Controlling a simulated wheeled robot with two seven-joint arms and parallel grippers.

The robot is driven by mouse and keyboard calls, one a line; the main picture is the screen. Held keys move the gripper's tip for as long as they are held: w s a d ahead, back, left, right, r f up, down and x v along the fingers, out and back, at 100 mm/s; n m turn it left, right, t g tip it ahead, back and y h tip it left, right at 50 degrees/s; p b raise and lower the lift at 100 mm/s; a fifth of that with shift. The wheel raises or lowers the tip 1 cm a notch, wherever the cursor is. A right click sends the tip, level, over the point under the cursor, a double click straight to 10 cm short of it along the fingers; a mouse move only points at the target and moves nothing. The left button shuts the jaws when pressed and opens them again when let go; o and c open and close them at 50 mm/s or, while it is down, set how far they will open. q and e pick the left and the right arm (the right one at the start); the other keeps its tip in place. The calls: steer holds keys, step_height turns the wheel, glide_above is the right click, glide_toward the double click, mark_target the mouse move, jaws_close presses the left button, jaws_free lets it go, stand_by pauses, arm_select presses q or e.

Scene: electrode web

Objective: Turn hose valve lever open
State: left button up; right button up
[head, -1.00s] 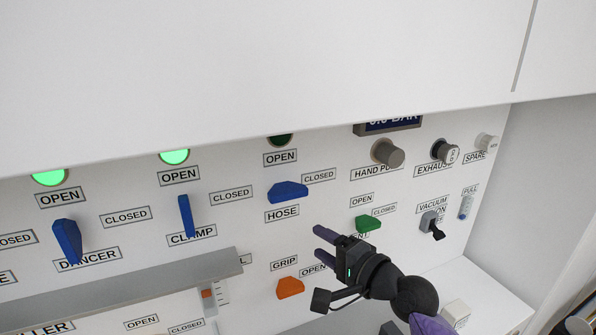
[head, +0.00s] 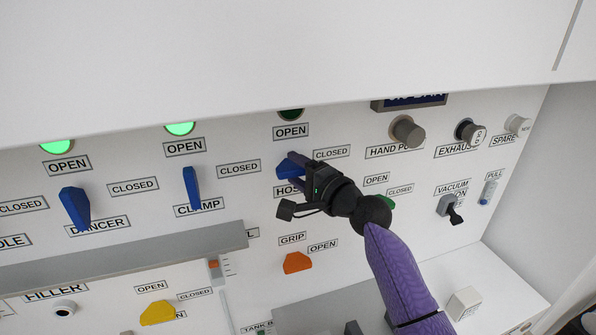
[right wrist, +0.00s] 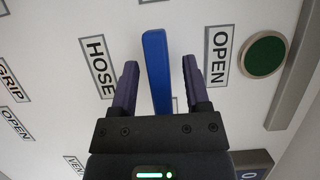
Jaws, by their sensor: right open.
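The blue hose valve lever (head: 286,170) is on the white panel between the OPEN label above it and the HOSE label below it. In the head view it points sideways, toward the CLOSED label on its right, and my gripper hides part of it. My right gripper (head: 297,172) is at the lever. In the right wrist view the lever (right wrist: 157,72) stands between the two purple fingers of the open gripper (right wrist: 161,82), with a gap on each side. The lamp above the hose lever (head: 291,114) is dark green and unlit. My left gripper is not in view.
Blue clamp (head: 191,187) and dancer (head: 75,208) levers are to the left, under lit green lamps. An orange grip lever (head: 297,263) is below. A grey ledge (head: 130,252) juts out at lower left. Knobs (head: 408,131) and a vacuum switch (head: 450,207) are to the right.

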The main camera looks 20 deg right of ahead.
steer(key=shift+c, duration=1.3)
jaws_close()
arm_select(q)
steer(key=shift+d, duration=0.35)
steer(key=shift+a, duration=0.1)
